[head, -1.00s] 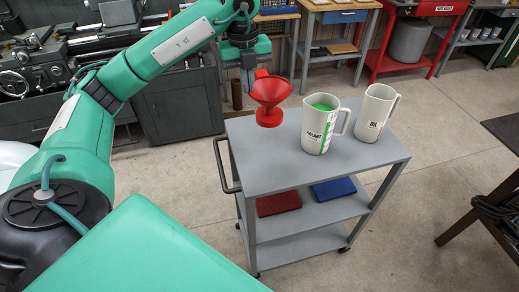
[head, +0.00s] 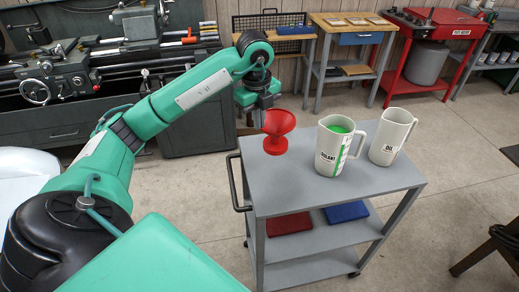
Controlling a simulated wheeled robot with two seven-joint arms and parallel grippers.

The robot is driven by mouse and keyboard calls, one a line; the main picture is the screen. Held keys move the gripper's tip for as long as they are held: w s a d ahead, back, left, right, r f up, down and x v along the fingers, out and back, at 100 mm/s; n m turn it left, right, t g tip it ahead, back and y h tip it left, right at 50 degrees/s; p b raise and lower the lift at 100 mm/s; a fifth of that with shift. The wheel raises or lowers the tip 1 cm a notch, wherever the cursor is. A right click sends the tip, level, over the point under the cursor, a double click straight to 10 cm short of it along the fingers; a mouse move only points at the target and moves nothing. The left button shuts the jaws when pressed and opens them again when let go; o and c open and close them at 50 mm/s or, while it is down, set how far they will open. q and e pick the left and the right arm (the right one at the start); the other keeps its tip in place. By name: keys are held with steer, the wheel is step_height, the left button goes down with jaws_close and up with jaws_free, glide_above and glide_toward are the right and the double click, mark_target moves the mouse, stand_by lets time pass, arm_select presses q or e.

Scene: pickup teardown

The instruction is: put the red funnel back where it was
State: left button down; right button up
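The red funnel (head: 278,126) is upright, wide mouth up, over the back left part of the grey cart's top (head: 300,190). I cannot tell whether its base touches the cart top. My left gripper (head: 261,117) is at the funnel's left rim and appears shut on it; the fingertips are small and partly hidden. To the funnel's right stand a white coolant jug (head: 331,150) with a green stripe and green contents, and a white oil jug (head: 390,138). My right gripper is not in view.
The cart's lower shelf holds a red item (head: 289,223) and a blue item (head: 346,211). The cart's front top is clear. A lathe (head: 90,75) stands at the back left, a wooden workbench (head: 350,30) and a red bench (head: 432,25) behind. A dark table edge is at right.

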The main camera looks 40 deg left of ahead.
arm_select(q)
step_height(320, 180, down, 11)
steer(key=p, duration=0.2)
steer(key=shift+f, duration=0.2)
steer(key=c, duration=1.7)
jaws_free()
steer(key=shift+s+a+r+b, duration=0.15)
steer(key=shift+r+b, duration=0.7)
steer(key=shift+r, duration=2.25)
steer(key=shift+s+d+r+b, duration=0.15)
steer(key=shift+r+b, duration=0.65)
steer(key=shift+r, duration=2.3)
